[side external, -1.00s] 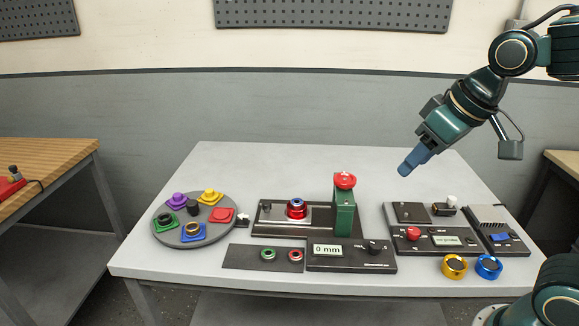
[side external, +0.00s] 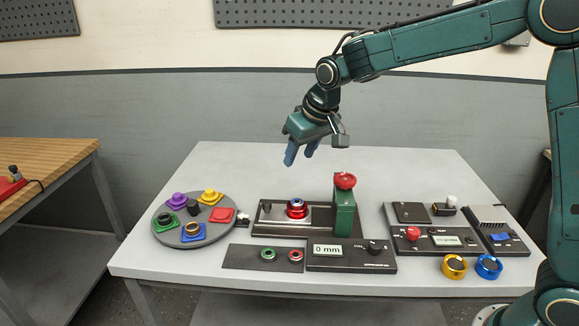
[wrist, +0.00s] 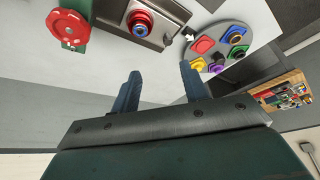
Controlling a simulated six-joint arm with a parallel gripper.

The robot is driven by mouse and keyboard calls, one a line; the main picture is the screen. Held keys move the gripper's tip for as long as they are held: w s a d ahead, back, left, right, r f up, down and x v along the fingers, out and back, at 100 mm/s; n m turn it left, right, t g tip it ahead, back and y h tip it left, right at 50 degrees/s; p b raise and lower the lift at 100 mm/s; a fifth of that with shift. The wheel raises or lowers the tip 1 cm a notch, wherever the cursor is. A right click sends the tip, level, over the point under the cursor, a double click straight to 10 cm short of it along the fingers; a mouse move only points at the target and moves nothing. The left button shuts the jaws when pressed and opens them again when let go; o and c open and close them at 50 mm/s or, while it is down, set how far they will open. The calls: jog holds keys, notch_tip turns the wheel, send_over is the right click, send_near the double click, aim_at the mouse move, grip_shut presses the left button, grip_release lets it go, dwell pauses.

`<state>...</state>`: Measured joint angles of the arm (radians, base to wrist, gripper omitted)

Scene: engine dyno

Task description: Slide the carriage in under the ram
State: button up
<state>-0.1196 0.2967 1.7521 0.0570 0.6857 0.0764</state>
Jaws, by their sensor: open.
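The carriage (side external: 287,216) is a light metal plate on a dark rail base, carrying a red ring part with a blue ring on top (side external: 297,207). It lies left of the green press column (side external: 344,218) with the red-topped ram (side external: 345,181). A small dark knob stands at the carriage's left end (side external: 267,205). My gripper (side external: 300,154) is open and empty, in the air above and behind the carriage. In the wrist view its two fingers (wrist: 160,85) are apart, with the carriage (wrist: 149,19) beyond them and the red press top (wrist: 68,27) at left.
A round turntable (side external: 180,238) with several coloured parts stands left. A control box reading 0 mm (side external: 350,256) and a dark plate with two rings (side external: 262,258) are in front. Another panel (side external: 445,240) and yellow and blue rings (side external: 454,267) lie right.

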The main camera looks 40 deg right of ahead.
aim_at(267, 202)
jog(key=w+a+f, duration=0.1)
jog(key=w+f, duration=0.4)
jog(key=shift+w+a, duration=0.25)
jog(key=shift+a, duration=0.1)
jog(key=shift+f, duration=0.25)
jog(key=shift+x, duration=6.8)
jog(key=shift+c, duration=0.3)
grip_shut()
